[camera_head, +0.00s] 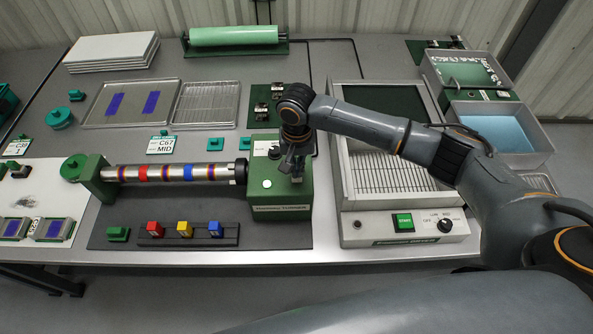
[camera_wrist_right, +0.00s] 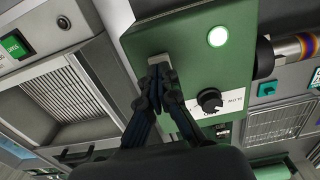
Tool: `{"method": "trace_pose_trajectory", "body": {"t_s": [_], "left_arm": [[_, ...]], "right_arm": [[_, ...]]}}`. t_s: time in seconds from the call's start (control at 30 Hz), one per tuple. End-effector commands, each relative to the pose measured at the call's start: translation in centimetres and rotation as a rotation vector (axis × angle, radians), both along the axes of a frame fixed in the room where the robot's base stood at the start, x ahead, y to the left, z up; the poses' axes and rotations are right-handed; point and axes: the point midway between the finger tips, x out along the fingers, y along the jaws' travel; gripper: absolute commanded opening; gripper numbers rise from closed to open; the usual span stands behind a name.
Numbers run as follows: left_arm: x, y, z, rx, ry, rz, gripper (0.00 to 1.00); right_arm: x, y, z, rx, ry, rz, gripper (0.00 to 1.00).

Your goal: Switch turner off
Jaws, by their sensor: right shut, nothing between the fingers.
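The turner is a green box (camera_head: 285,202) with a metal tube (camera_head: 160,173) banded in red, blue and brown running from its left side to a green end stand. A round white light (camera_wrist_right: 218,37) glows on the box top. A black knob (camera_wrist_right: 209,99) sits on a white label reading SLOW. My right gripper (camera_head: 295,176) is over the box, shut and empty. In the right wrist view its fingertips (camera_wrist_right: 158,72) are at a small grey switch (camera_wrist_right: 159,59), partly hiding it; I cannot tell whether they touch. My left gripper is out of view.
A dryer (camera_head: 403,240) with a green button and dial stands right of the turner, under my right arm. Small red, yellow and blue blocks sit in a rack (camera_head: 170,240) in front of the tube. Wire trays (camera_head: 205,103) lie behind it.

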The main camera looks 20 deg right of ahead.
Motion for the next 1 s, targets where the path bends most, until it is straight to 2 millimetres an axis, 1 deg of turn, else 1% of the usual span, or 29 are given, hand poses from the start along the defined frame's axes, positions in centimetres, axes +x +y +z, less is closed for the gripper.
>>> {"method": "trace_pose_trajectory", "body": {"t_s": [1.0], "left_arm": [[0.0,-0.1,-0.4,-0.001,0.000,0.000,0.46]], "right_arm": [[0.0,0.0,-1.3,0.000,0.000,0.000,0.00]]}}
